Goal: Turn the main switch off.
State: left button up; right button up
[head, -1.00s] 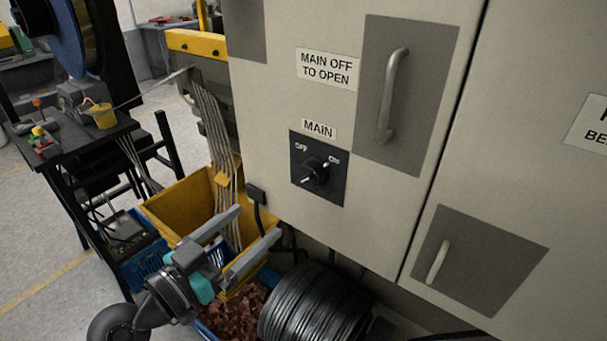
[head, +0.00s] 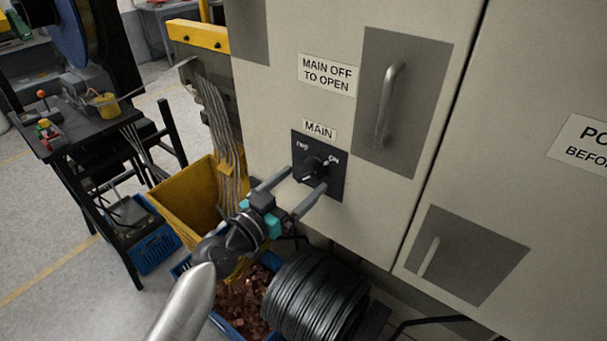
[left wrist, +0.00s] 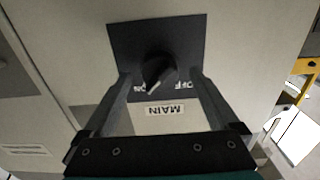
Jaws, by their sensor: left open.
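The main switch is a black rotary knob (head: 313,170) on a dark square plate (head: 337,190) on the cabinet front, under the MAIN label. OFF is marked at the plate's upper left, ON at its upper right. In the left wrist view the knob (left wrist: 158,69) appears upside down, and its pale pointer line is toward ON. My left gripper (head: 306,178) is open, with its fingers reaching toward the plate. In the left wrist view the fingers (left wrist: 160,75) stand either side of the knob, with gaps on both sides. My right gripper is not in view.
The grey cabinet (head: 290,100) has a door handle (head: 389,105) right of the switch and a lower handle (head: 428,257). Below stand a black cable coil (head: 315,300), a blue crate of copper scrap (head: 187,262) and a yellow bin (head: 185,205). A workbench (head: 85,135) stands left.

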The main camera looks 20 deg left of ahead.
pick_arm(q)
jog(key=shift+x, duration=0.8)
jog(key=c, duration=1.4)
jog(key=shift+o, duration=0.2)
